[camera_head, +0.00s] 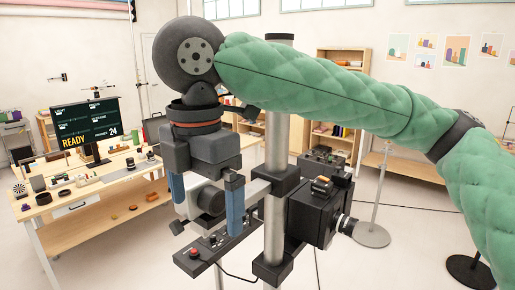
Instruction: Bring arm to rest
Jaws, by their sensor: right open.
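My right arm (320,82), in a green quilted sleeve, comes in from the right and reaches across the upper middle of the head view. Its dark wrist bends down to my right gripper (207,208), which points downward. The two blue fingers are spread apart. A grey and white device (207,198) shows between and behind them; whether the fingers touch it cannot be told. My left gripper is not in view.
A metal pole (275,150) with a black camera-like box (315,212) stands close to the gripper. A control panel (210,248) lies below. A wooden workbench (100,215) with a monitor (87,125) is at left. Shelves (340,60) stand behind; open floor shows at right.

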